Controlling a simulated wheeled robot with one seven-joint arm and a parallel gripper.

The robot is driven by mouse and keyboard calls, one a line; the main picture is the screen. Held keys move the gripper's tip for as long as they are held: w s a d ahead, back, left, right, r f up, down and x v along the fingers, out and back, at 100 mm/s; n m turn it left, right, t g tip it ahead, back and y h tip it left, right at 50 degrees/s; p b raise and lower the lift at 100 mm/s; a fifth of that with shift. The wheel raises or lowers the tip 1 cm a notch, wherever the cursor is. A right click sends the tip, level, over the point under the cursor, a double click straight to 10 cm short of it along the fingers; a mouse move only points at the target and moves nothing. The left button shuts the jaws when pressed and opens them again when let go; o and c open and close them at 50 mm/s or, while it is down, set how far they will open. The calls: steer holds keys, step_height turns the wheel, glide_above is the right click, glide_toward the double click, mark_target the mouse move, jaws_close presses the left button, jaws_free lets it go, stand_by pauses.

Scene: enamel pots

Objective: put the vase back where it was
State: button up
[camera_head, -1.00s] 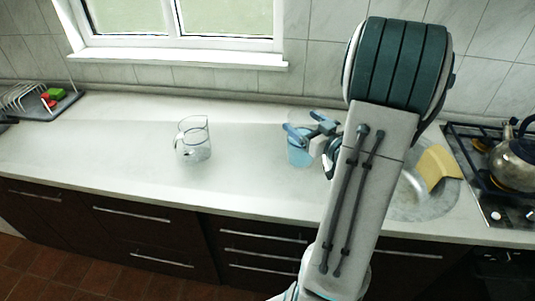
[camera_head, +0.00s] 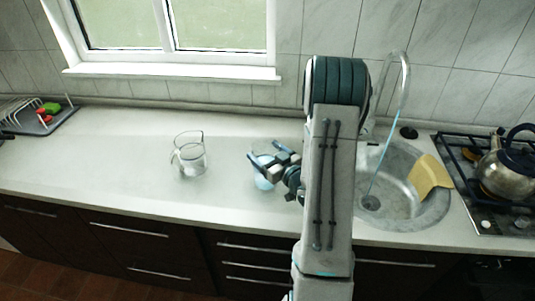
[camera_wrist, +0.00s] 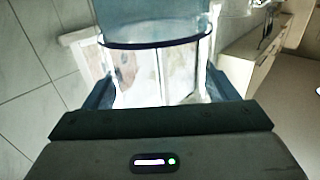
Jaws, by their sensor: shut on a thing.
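The vase (camera_head: 262,181) is a clear glass vessel with light blue in its lower part. It is upright over the middle of the counter; I cannot tell whether its base touches the top. My gripper (camera_head: 265,155) is shut on it near its upper part and hides some of it. In the wrist view the vase (camera_wrist: 160,75) fills the space between the two fingers, with a dark blue rim and pale blue beyond it.
The sink (camera_head: 410,205) with a yellow cloth (camera_head: 429,175) is on the right. The tap (camera_head: 404,75) shows a bluish stream. A kettle (camera_head: 505,165) sits on the hob. Counter between jug and vase is clear.

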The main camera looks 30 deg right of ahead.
steer(key=shift+f, duration=0.6)
steer(key=o, duration=1.8)
steer(key=shift+s, duration=0.1)
steer(key=shift+c, duration=0.2)
